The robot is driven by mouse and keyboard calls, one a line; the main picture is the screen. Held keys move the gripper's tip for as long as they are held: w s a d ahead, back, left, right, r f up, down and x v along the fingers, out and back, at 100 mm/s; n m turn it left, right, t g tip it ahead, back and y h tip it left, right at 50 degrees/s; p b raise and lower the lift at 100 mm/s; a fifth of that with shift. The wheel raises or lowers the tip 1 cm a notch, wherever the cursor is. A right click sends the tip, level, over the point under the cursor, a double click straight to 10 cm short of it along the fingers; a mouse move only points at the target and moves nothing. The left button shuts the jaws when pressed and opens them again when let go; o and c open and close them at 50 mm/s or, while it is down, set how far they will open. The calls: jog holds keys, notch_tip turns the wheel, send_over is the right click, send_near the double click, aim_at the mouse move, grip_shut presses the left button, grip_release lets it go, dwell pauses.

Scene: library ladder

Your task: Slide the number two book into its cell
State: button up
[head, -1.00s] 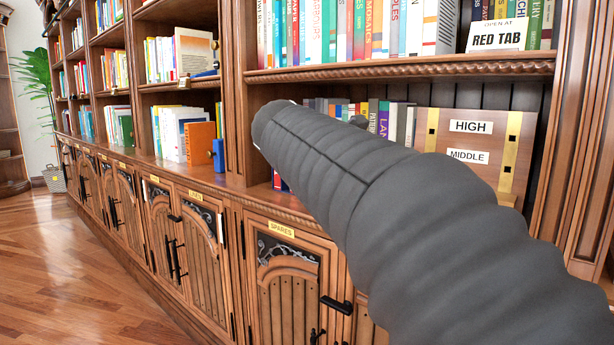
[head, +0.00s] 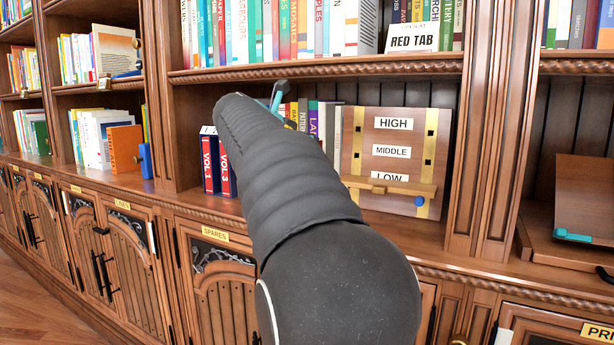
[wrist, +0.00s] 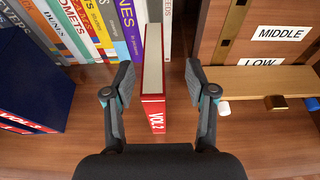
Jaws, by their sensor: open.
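In the wrist view the red VOL. 2 book (wrist: 153,112) stands between my fingers, its white page edge running back toward the row and its red spine facing me. My gripper (wrist: 160,88) is open, one finger on each side of the book, with a gap on both sides. The row of books (wrist: 110,25) stands behind and to the left, with a grey book close to the right. In the head view my arm hides the red book, and only a teal and grey bit of my gripper (head: 278,95) shows. I cannot make out the cell's edges.
A shelf board (head: 330,68) runs above.

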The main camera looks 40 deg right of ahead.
jog(key=shift+w+x, duration=0.2)
jog(key=shift+x, duration=1.15)
jog(key=shift+w+x, duration=0.2)
jog(key=shift+x, duration=1.2)
jog(key=shift+a, duration=0.25)
grip_shut()
